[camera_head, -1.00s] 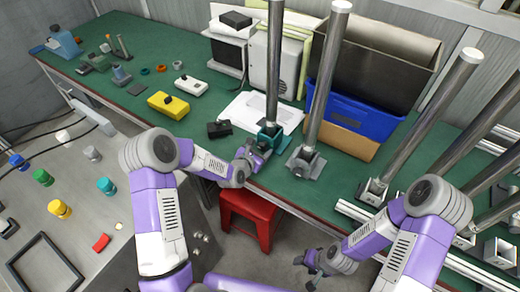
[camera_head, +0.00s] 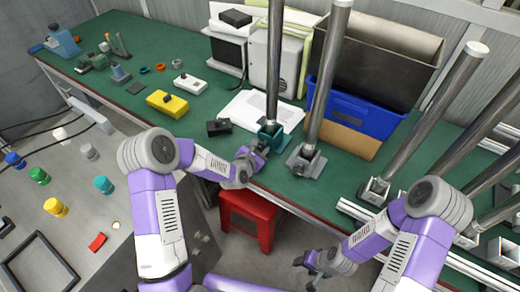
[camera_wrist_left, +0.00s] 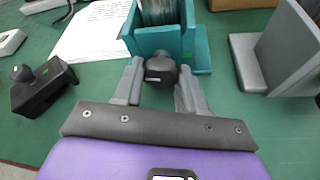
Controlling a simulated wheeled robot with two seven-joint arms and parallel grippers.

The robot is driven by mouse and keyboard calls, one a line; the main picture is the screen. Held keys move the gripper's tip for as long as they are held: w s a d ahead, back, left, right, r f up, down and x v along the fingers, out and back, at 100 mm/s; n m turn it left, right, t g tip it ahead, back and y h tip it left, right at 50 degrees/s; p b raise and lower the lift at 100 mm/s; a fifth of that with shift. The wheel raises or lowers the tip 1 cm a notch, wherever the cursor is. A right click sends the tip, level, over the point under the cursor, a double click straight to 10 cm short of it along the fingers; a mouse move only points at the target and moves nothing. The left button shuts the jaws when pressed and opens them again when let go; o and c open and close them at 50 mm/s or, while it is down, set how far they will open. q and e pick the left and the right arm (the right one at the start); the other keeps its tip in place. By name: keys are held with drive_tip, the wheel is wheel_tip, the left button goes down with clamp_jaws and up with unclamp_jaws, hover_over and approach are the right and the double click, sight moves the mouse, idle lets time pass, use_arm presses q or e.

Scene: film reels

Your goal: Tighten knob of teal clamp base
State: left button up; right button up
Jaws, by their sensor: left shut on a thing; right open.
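The teal clamp base (camera_head: 272,137) stands near the front edge of the green bench with a tall metal post (camera_head: 274,62) upright in it. In the left wrist view the teal clamp base (camera_wrist_left: 203,44) has a dark round knob (camera_wrist_left: 160,69) on its near side. My left gripper (camera_wrist_left: 158,84) is shut on this knob, one finger on each side. In the head view my left gripper (camera_head: 258,150) is at the front of the base. My right gripper (camera_head: 310,262) is open and empty, low in front of the bench, away from the base.
A grey clamp base (camera_head: 306,160) with its own post stands just right of the teal one. A black box with a knob (camera_head: 219,127) lies to its left on the bench. A red stool (camera_head: 246,220) stands below the bench edge. A blue bin (camera_head: 352,112) is behind.

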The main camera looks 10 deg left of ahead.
use_arm(q)
drive_tip(key=m+b, duration=0.1)
drive_tip(key=b, duration=0.1)
drive_tip(key=m+t+y+b, duration=0.1)
drive_tip(key=m+b, duration=0.1)
drive_tip(key=shift+d+f+y, duration=0.1)
drive_tip(key=shift+f+y, duration=0.05)
drive_tip(key=shift+y, duration=0.15)
drive_tip(key=shift+m+t+b, duration=0.3)
drive_tip(key=shift+m+b, duration=0.1)
drive_tip(key=shift+b, duration=0.4)
drive_tip(key=o, duration=1.1)
drive_tip(key=shift+c, duration=0.2)
drive_tip(key=shift+s, duration=0.1)
drive_tip(key=shift+p+v, duration=0.7)
drive_tip(key=shift+v, duration=3.05)
